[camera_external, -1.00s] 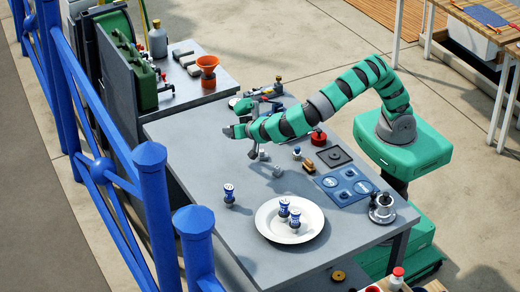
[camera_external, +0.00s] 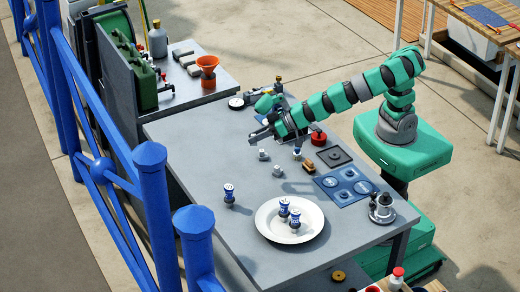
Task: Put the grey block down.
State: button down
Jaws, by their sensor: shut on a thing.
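My gripper (camera_external: 259,136) is over the far middle of the grey table (camera_external: 185,140), at the end of my green and black arm. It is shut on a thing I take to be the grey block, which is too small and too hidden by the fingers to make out. One small grey piece (camera_external: 263,155) is on the table just below and in front of the gripper. Another small grey piece (camera_external: 277,170) is a little nearer the camera. I cannot tell how high the gripper is above the table.
A white plate (camera_external: 263,232) holds two blue-and-white pieces, and a similar piece (camera_external: 229,194) stands left of it. A brown brush-like piece (camera_external: 308,168), a blue tray (camera_external: 338,196), a dark square plate (camera_external: 334,156) and a red round piece (camera_external: 319,139) lie to the right. The table's left side is clear.

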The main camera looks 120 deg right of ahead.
jog(key=s+d+f+m+g+h+b, duration=0.2)
jog(key=s+d+m+g+h+b, duration=0.1)
jog(key=d+b, duration=0.4)
jog(key=s+d+f+m+g+h+b, duration=0.1)
jog(key=s+d+m+g+h+b, duration=0.3)
jog(key=d, duration=0.5)
jog(key=shift+n, duration=0.4)
notch_tip(320, 180, down, 10)
jog(key=b, duration=0.4)
jog(key=shift+f+b, duration=0.6)
jog(key=shift+b, duration=0.25)
jog(key=shift+s, duration=0.1)
